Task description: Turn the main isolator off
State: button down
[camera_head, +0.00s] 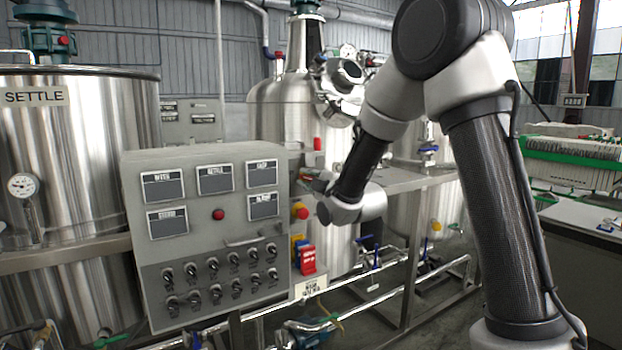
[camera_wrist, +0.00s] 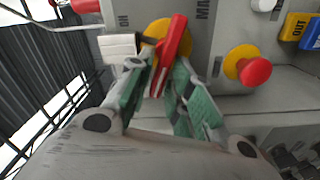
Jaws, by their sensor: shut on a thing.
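The main isolator has a yellow round plate (camera_wrist: 156,29) with a red handle (camera_wrist: 174,38) on the grey side of the control cabinet (camera_wrist: 228,30). In the wrist view the handle runs close to upright, its top leaning right. My gripper (camera_wrist: 163,80) has its green-padded fingers closed on both sides of the red handle. Part of the plate is hidden behind the handle, and its lettering is only partly visible. In the head view my gripper (camera_head: 316,182) is at the right side of the control cabinet (camera_head: 208,235), and the isolator is mostly hidden there.
A red push button on a yellow base (camera_head: 300,211) sits just below my gripper, also in the wrist view (camera_wrist: 252,70). Yellow and blue tags (camera_head: 297,246) and a red tag (camera_head: 308,262) hang lower. The settle tank (camera_head: 80,160) stands left; pipes run below.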

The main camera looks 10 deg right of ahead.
jog(key=shift+f+n, duration=0.25)
jog(key=shift+n, duration=0.65)
jog(key=shift+f+n, duration=0.25)
jog(key=shift+n, duration=0.65)
jog(key=c, duration=1.5)
grip_release()
jog(key=v, duration=0.7)
jog(key=shift+s, duration=0.3)
